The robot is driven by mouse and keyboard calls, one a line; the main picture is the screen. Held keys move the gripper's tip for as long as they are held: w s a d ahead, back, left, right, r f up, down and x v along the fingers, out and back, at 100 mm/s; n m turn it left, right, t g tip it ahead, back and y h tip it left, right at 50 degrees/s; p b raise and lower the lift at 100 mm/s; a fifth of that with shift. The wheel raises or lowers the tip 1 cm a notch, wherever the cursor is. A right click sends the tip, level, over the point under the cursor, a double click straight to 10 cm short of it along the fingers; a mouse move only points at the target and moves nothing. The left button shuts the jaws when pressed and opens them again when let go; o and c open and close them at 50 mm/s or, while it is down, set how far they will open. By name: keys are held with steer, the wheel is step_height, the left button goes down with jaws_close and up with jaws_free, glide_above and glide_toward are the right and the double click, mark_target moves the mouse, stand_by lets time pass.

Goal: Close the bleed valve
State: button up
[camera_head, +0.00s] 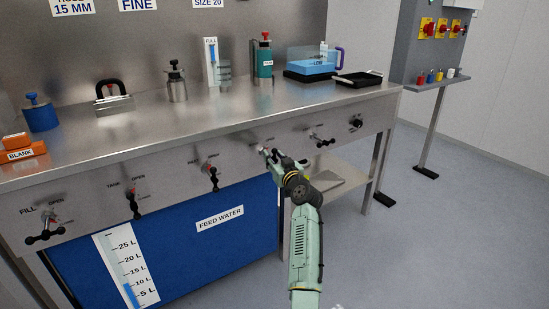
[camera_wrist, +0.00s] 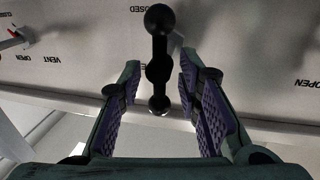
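A valve handle (camera_wrist: 158,60), a black bar with ball ends, stands between my gripper's fingers in the wrist view. Its lower end reaches between them, with a gap on both sides. My gripper (camera_wrist: 152,95) is open, its purple ridged pads astride the bar without visible contact. An upside-down CLOSED label is beside the bar's upper end; this valve's name is not readable. In the head view, my gripper (camera_head: 272,157) is at the bench's front panel and largely hides this valve.
The vent valve (camera_wrist: 12,38) is at the left of the wrist view. Several similar valves line the front panel (camera_head: 165,178). A blue feed water tank (camera_head: 190,258) stands below. Vessels and trays are on the bench top (camera_head: 205,118). The floor at the right is clear.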

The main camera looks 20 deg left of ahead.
steer(key=shift+w, duration=0.1)
steer(key=shift+c, duration=0.3)
jaws_close()
